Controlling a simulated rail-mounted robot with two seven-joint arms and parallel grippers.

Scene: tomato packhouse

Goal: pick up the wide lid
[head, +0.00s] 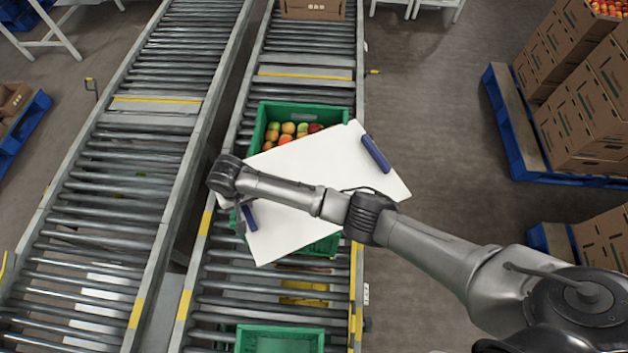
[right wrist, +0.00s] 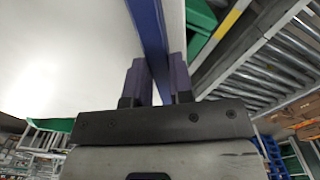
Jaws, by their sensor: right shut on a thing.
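The wide lid is a white board (head: 300,165) with a blue grip strip near each of two opposite sides. It is in the middle of the head view, turned at an angle above a green crate (head: 262,122) of tomatoes and covering part of it. My right gripper (head: 241,217) is at the lid's left side. In the right wrist view its two fingers (right wrist: 160,84) are closed on the lid's blue strip (right wrist: 150,35), with the white panel (right wrist: 70,50) beside it. I cannot tell if the lid touches the crate. My left gripper is not in view.
Two roller conveyors run side by side, the left one (head: 125,180) empty. An empty-looking green crate (head: 280,329) stands nearer on the right conveyor, and a cardboard box (head: 312,9) at its far end. Pallets of boxes (head: 575,95) stand at right, with clear floor between.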

